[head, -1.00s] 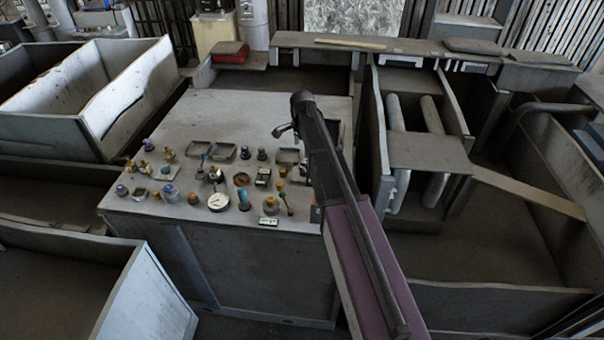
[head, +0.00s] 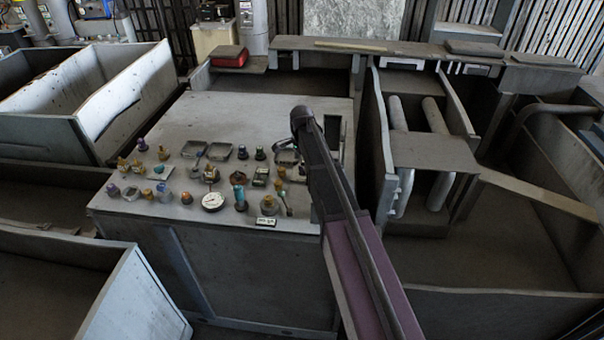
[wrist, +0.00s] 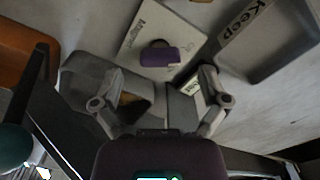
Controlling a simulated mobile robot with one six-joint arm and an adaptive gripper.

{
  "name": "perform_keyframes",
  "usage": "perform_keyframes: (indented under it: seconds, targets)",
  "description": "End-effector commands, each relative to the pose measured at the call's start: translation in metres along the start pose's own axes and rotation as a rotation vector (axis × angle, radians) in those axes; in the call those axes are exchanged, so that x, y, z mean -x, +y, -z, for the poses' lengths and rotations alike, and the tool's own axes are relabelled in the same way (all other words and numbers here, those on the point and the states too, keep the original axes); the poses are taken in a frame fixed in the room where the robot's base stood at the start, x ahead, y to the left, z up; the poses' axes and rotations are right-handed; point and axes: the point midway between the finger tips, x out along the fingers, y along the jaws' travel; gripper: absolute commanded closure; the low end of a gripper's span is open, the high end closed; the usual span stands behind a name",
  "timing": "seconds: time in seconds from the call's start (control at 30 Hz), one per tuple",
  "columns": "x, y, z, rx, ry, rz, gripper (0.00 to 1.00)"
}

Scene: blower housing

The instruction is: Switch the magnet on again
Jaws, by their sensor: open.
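In the wrist view a purple knob (wrist: 160,56) sits on a pale plate (wrist: 134,41) whose printed label begins "Mag", partly cut off. My gripper (wrist: 160,76) is open and empty, its two fingers spread on either side below the knob in the picture. The knob is apart from both fingers. In the head view my arm reaches over the right part of the crowded control bench (head: 265,105). There my gripper is small and dark, and I cannot pick out the same knob.
A grey tray (wrist: 275,45) labelled "Keep" lies right of the plate. An orange part (wrist: 25,55) and a teal ball (wrist: 14,146) are at the left. In the head view a round white gauge (head: 213,201) stands among several knobs. The bench's back is mostly clear.

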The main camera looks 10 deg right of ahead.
Motion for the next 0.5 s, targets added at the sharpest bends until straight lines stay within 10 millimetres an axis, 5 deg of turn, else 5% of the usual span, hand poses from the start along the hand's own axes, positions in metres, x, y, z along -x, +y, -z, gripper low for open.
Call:
perform_keyframes:
  seconds: [0.5]
  targets:
    - [-0.027, 0.000, 0.000, 0.000, 0.000, 0.000, 0.06]
